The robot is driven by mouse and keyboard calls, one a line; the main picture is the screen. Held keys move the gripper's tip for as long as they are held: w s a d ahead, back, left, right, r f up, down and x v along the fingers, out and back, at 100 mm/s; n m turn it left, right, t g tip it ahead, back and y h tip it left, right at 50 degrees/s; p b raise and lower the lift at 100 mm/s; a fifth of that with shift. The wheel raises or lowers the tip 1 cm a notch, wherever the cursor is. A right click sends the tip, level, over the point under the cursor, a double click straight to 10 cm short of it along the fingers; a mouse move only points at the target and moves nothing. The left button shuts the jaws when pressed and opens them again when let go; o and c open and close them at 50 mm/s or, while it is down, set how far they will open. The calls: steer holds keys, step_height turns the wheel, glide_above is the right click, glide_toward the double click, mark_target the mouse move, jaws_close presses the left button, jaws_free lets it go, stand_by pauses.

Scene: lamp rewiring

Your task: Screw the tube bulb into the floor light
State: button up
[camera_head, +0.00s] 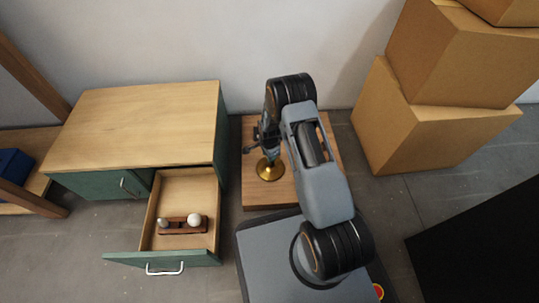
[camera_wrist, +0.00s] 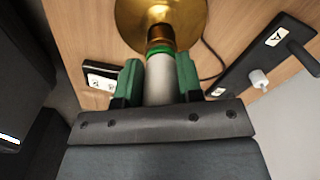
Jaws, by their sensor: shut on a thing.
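The tube bulb (camera_wrist: 159,82) is a pale cylinder between the green fingers of my gripper (camera_wrist: 158,72) in the wrist view. My gripper is shut on it. The bulb's far end is in line with the brass socket of the floor light (camera_wrist: 160,12) and appears to meet it. How deep it sits in the socket cannot be told. In the head view the floor light's round brass base (camera_head: 269,170) stands on a wooden board, and my gripper (camera_head: 267,148) is above it. The bulb is hidden there by my arm.
An open drawer (camera_head: 154,203) of the green cabinet holds a wooden rack (camera_head: 183,226) with two round white bulbs. Cardboard boxes (camera_head: 430,130) stand to the right. In the wrist view, a black panel (camera_wrist: 240,75) with a white knob lies right of the light, and a smaller one (camera_wrist: 103,70) left.

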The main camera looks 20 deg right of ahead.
steer(key=m, duration=0.5)
steer(key=shift+w, duration=0.2)
steer(key=o, duration=1)
